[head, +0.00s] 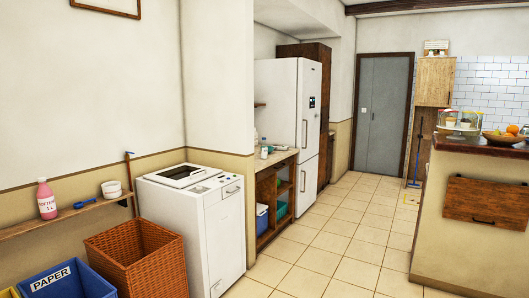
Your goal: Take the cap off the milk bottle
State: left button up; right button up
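No bottle here can be surely told as the milk bottle. A small white bottle or jar (264,152) stands on the counter beside the fridge, too small to read or to tell its cap. A pink bottle (47,200) with a pale cap and a label stands upright on the wall shelf at the left; its label seems to read as softener, 1 L. Neither of my grippers is in view.
A washing machine (226,232) stands beside a wicker basket (143,258) and a blue PAPER bin (62,281). The open-shelved counter (291,160) adjoins the white fridge (287,90). The tiled floor (315,245) is clear up to the kitchen island (465,190) at right.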

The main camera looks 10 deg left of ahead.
aim_at(263, 148)
jog(key=i, duration=6.6)
jog(key=i+u, duration=0.25)
jog(key=i, duration=0.3)
jog(key=i+l+u, duration=0.25)
jog(key=i, duration=0.25)
jog(key=i+l+u, duration=0.25)
jog(key=i, duration=0.25)
